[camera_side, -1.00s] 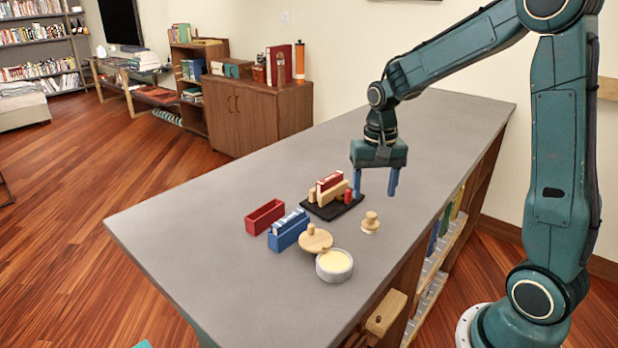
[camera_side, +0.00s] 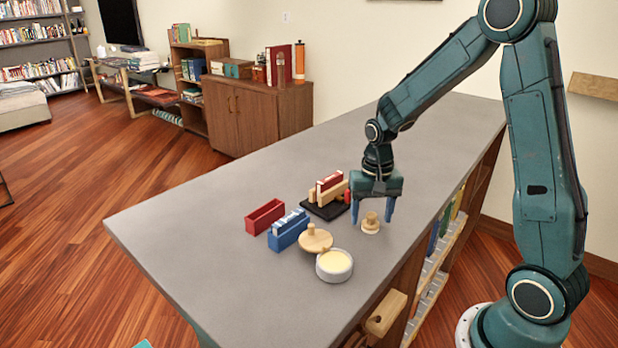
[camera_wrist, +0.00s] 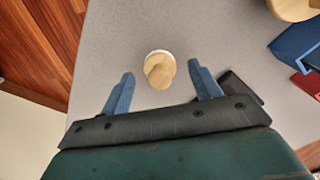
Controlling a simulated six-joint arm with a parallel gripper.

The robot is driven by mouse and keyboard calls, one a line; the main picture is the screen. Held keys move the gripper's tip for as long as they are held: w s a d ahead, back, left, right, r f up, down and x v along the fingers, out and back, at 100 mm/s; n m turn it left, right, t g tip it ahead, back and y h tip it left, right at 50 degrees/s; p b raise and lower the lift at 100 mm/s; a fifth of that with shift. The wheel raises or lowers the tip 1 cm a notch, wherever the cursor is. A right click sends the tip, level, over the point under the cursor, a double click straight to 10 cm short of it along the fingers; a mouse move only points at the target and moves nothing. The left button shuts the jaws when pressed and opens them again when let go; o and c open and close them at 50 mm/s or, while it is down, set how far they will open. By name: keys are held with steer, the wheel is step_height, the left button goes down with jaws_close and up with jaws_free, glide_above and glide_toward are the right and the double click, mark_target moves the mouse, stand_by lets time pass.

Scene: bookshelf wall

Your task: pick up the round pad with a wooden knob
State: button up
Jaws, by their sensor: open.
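The round pad with a wooden knob (camera_side: 370,226) stands upright on the grey tabletop, its light base under a pale knob. In the wrist view the pad (camera_wrist: 160,66) lies between and just beyond the two blue fingers, with a whitish rim showing round the knob. My gripper (camera_side: 372,212) is open above it, one finger on each side, and is holding nothing. In the wrist view my gripper (camera_wrist: 161,73) shows clear gaps between both fingers and the knob. I cannot tell exactly how high the fingertips are above the table.
A wooden disc with a knob (camera_side: 315,239) and a round tub with cream-coloured contents (camera_side: 335,266) stand to the left. A blue box (camera_side: 288,232), a red box (camera_side: 264,217) and a black tray (camera_side: 325,211) with wooden and red pieces lie beyond. The table's right edge is near.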

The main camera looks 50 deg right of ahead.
steer(key=shift+f, duration=0.45)
steer(key=c, duration=1.1)
